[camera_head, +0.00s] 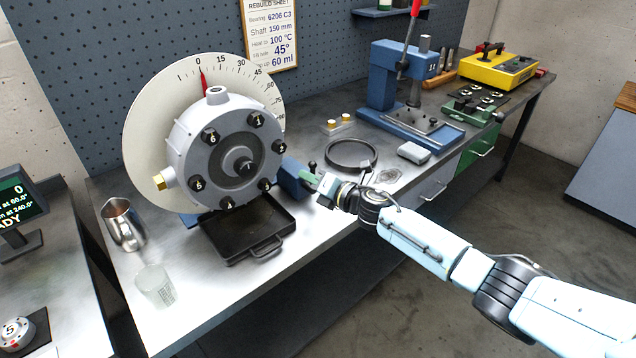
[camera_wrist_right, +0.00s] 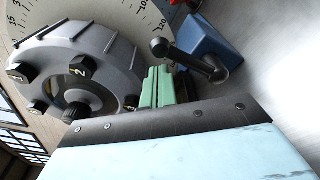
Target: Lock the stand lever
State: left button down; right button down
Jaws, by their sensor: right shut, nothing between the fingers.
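The grey rotor housing (camera_head: 225,150), with numbered black bolts, is mounted in front of a round white angle dial (camera_head: 145,130). The blue stand (camera_head: 290,177) shows at its right, and also in the right wrist view (camera_wrist_right: 207,42). The stand lever, a black arm with a ball knob (camera_wrist_right: 160,47), comes out of the stand's side; its knob (camera_head: 312,165) shows small in the head view. My right gripper (camera_head: 312,181) is shut and empty beside the lever. Its green fingers (camera_wrist_right: 157,86) are just below the knob; contact cannot be told. My left gripper is out of view.
A black drain tray (camera_head: 228,252) lies under the housing. A metal jug (camera_head: 122,224) and a clear beaker (camera_head: 155,285) stand at left. A black ring (camera_head: 351,154), a blue press (camera_head: 388,75) and a yellow box (camera_head: 498,68) are to the right.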

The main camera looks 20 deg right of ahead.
jog(key=shift+w+d+r+m, duration=0.1)
jog(key=shift+w+d+m, duration=0.1)
jog(key=shift+d+m, duration=0.5)
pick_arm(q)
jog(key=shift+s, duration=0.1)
pick_arm(e)
jog(key=shift+a, duration=0.1)
